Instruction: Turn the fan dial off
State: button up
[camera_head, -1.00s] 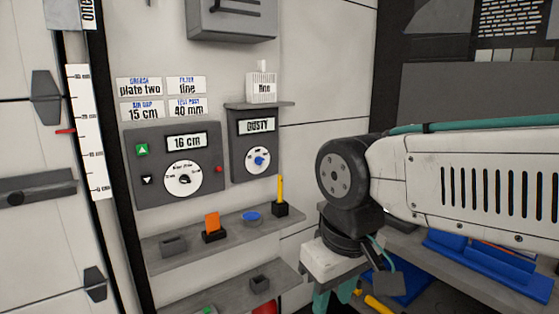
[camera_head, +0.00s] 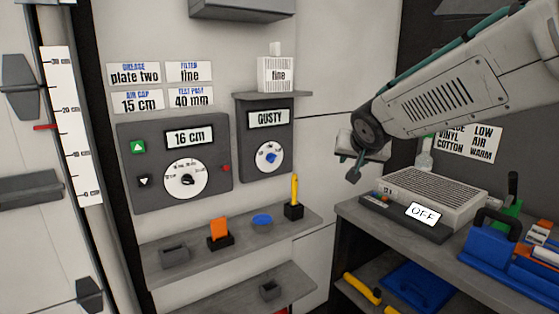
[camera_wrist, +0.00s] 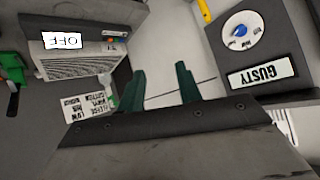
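A small dark panel (camera_head: 263,165) on the wall shows the word GUSTY and carries a white round dial with a blue knob (camera_head: 270,157). The blue knob also shows at the upper right of the wrist view (camera_wrist: 240,31), with its panel upside down. My gripper (camera_head: 355,174) hangs right of this panel, apart from it, in the head view. In the wrist view its two green fingers (camera_wrist: 163,84) are apart with nothing between them. The knob lies to the right of the fingers there. The fine markings around the knob are too small to read.
A larger panel (camera_head: 218,180) reading 16 cm has another round dial, left of the GUSTY panel. A shelf above holds a white box (camera_head: 276,75). A lower shelf (camera_head: 190,255) holds small items. A bench (camera_head: 375,218) at right carries a grille unit (camera_head: 430,193) reading OFF.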

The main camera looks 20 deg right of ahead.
jog(key=w+t+y, duration=0.2)
jog(key=w+t, duration=0.1)
jog(key=w, duration=0.9)
jog(key=y, duration=1.1)
send_near(275, 159)
jog(key=w, duration=0.2)
jog(key=shift+n, duration=0.4)
jog(key=x, duration=0.7)
jog(key=shift+s+a+f, duration=0.2)
jog(key=shift+s+a, duration=0.05)
jog(key=shift+a, duration=0.2)
grip_shut()
